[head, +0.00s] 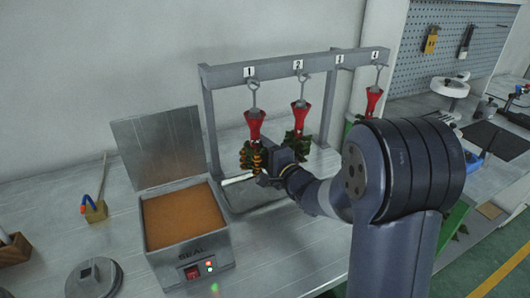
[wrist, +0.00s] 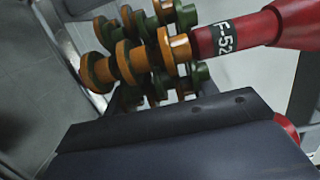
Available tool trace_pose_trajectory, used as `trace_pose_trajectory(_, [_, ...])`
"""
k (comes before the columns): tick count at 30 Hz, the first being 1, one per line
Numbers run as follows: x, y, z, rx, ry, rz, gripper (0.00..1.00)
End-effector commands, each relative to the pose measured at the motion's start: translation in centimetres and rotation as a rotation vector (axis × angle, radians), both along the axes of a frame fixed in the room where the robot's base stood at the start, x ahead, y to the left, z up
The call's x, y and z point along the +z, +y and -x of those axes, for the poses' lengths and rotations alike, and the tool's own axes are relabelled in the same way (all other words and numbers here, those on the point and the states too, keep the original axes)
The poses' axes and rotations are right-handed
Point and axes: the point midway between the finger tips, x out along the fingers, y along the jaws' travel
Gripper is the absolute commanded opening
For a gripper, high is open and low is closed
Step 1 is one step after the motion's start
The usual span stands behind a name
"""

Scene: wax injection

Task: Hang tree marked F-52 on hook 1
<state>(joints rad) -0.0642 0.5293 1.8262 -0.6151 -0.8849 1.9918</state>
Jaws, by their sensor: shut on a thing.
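The tree marked F-52 (wrist: 217,41) lies across the top of the wrist view, its label readable on the red stem, with orange and green discs at the left. In the head view this tree (head: 255,125) is upright under hook 1 (head: 253,86), its red funnel top just below the hook. Whether its loop is seated on the hook is too small to tell. My gripper (head: 270,168) is shut on the tree at its lower part; the jaws (wrist: 180,125) hide the exact contact.
The grey rack (head: 208,120) carries numbers 1 to 4. Other red-topped trees hang under hook 2 (head: 299,118) and hook 4 (head: 373,100).

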Motion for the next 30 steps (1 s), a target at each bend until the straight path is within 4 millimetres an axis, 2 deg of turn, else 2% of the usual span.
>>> trace_pose_trajectory(13, [0.08, 0.0, 0.0, 0.0, -0.002, 0.0, 0.22])
trace_pose_trajectory(14, [0.08, 0.0, 0.0, 0.0, -0.002, 0.0, 0.55])
trace_pose_trajectory(23, [0.04, 0.0, 0.01, 0.0, -0.001, 0.0, 0.8])
trace_pose_trajectory(30, [-0.06, -0.05, 0.09, 0.0, 0.0, 0.001, 0.8])
